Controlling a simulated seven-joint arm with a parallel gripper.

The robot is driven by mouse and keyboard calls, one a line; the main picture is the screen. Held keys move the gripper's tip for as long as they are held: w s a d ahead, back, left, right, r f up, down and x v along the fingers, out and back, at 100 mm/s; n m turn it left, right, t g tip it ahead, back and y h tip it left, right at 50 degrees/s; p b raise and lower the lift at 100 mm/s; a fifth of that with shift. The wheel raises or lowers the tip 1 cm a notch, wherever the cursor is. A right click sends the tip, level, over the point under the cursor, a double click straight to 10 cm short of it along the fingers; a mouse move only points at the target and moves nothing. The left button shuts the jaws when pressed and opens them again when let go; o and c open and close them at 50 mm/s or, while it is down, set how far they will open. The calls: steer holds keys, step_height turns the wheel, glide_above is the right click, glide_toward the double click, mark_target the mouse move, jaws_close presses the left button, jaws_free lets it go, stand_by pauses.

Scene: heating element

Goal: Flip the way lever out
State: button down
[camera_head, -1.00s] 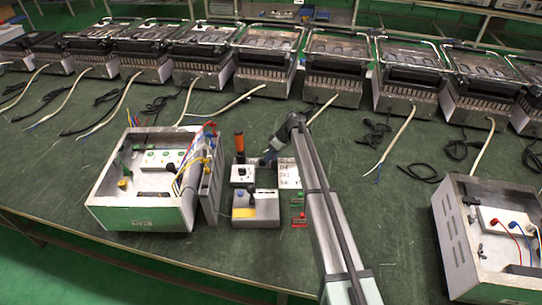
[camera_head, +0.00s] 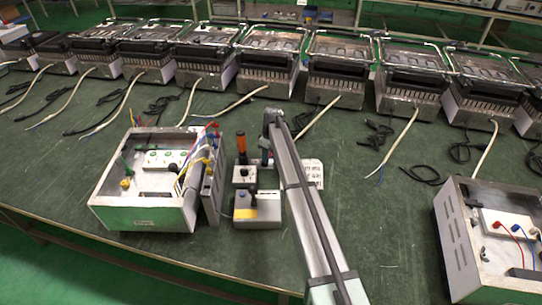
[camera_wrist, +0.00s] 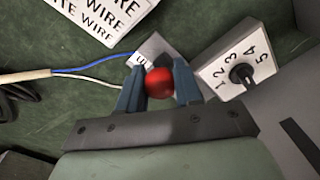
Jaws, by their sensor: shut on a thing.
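The lever shows in the wrist view as a round red knob (camera_wrist: 159,83) above a small grey plate (camera_wrist: 150,47) with a dark letter, partly hidden. My gripper (camera_wrist: 158,92) has its two blue-grey fingers on either side of the knob, shut on it. The lever's shaft is hidden below the knob. In the head view my gripper (camera_head: 266,158) is low over the bench, just right of the orange-handled tool (camera_head: 241,146). The lever cannot be made out there.
A dial box (camera_wrist: 238,69) numbered 1 to 5 stands close right of my fingers. A printed sheet (camera_wrist: 98,18) lies at upper left. A cable (camera_wrist: 25,75) with blue and white wires runs in from the left. An open control box (camera_head: 145,215) stands left in the head view.

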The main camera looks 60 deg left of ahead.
steer(key=shift+s+a+r+t+h, duration=0.1)
steer(key=shift+s+a+t+h, duration=0.15)
steer(key=shift+t, duration=0.3)
steer(key=shift+s+a+r+t+h, duration=0.1)
steer(key=shift+s+t+h, duration=0.2)
steer(key=shift+t, duration=0.25)
steer(key=c, duration=0.8)
jaws_free()
steer(key=shift+f, duration=0.1)
steer(key=r, duration=0.4)
steer(key=s+a+r, duration=0.1)
steer(key=r, duration=0.8)
steer(key=shift+s+a+r, duration=0.15)
steer(key=shift+s+r, duration=0.2)
